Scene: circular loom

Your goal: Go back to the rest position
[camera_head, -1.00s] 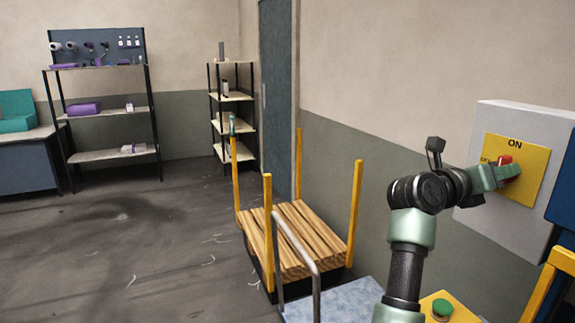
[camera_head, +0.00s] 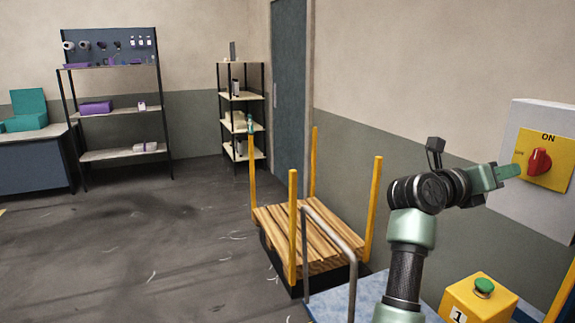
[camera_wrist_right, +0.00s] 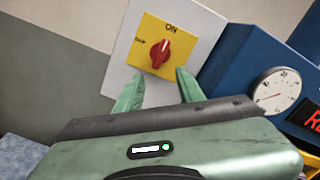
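The red rotary knob (camera_head: 539,161) sits on a yellow plate (camera_head: 552,182) on a light grey wall box (camera_head: 510,205). The knob also shows in the right wrist view (camera_wrist_right: 159,54), with its pointer turned up toward the ON label. My right gripper (camera_head: 512,172) is just left of the plate in the head view, apart from the knob. In the right wrist view its two green fingers (camera_wrist_right: 157,88) are spread with nothing between them, and the knob lies beyond the tips. My left gripper is not in view.
A yellow box with a green button (camera_head: 484,287) stands below my right arm. A wooden pallet cart (camera_head: 303,238) with yellow posts and a metal rail (camera_head: 335,228) are left of the arm. A gauge (camera_wrist_right: 277,91) is on a blue cabinet (camera_wrist_right: 235,55). The floor at left is clear.

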